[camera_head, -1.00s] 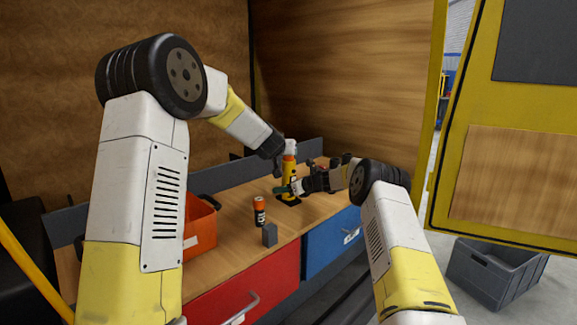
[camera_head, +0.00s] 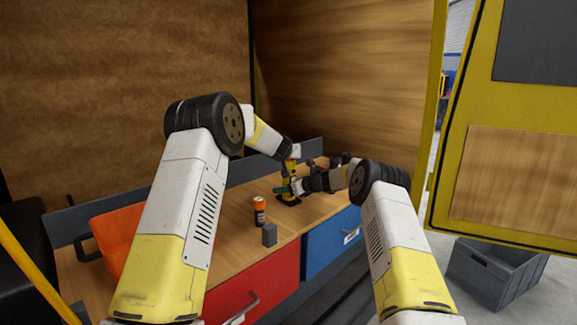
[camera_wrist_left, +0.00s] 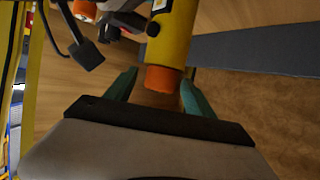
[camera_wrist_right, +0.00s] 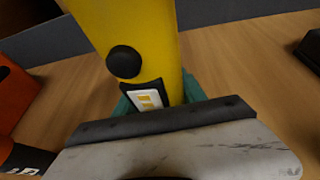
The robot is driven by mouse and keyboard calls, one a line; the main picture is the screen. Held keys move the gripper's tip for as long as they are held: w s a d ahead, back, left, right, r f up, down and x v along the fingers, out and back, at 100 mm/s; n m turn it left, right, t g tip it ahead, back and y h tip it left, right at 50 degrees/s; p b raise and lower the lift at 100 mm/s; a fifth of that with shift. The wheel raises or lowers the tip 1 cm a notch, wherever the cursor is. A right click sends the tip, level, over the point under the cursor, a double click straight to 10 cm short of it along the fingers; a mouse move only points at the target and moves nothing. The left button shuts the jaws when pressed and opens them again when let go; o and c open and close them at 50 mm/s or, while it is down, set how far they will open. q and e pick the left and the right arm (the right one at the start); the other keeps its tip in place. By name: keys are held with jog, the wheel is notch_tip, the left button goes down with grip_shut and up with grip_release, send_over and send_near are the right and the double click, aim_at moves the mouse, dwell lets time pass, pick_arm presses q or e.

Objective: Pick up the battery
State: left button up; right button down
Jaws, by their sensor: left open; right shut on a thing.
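The battery (camera_head: 260,211), a black cylinder with an orange top, stands upright on the wooden bench. Its printed black part shows at the lower left of the right wrist view (camera_wrist_right: 25,160). A yellow cylindrical device (camera_head: 289,178) with a button and an orange end stands behind it, to the right. My right gripper (camera_head: 286,189) is shut on the yellow body, seen closely in the right wrist view (camera_wrist_right: 140,50). My left gripper (camera_wrist_left: 160,88) is open, its green fingers on either side of the device's orange end (camera_wrist_left: 162,78); contact is unclear.
A small grey block (camera_head: 269,235) stands just in front of the battery. An orange bin (camera_head: 115,232) is at the left, partly hidden by my left arm. The bench has red (camera_head: 255,287) and blue (camera_head: 325,242) drawers.

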pick_arm(q)
grip_shut()
jog(key=shift+r, duration=0.1)
dwell(0.3)
jog(key=shift+d+r, duration=0.15)
jog(key=shift+r, duration=4.85)
pick_arm(e)
jog(key=c, duration=0.6)
grip_release()
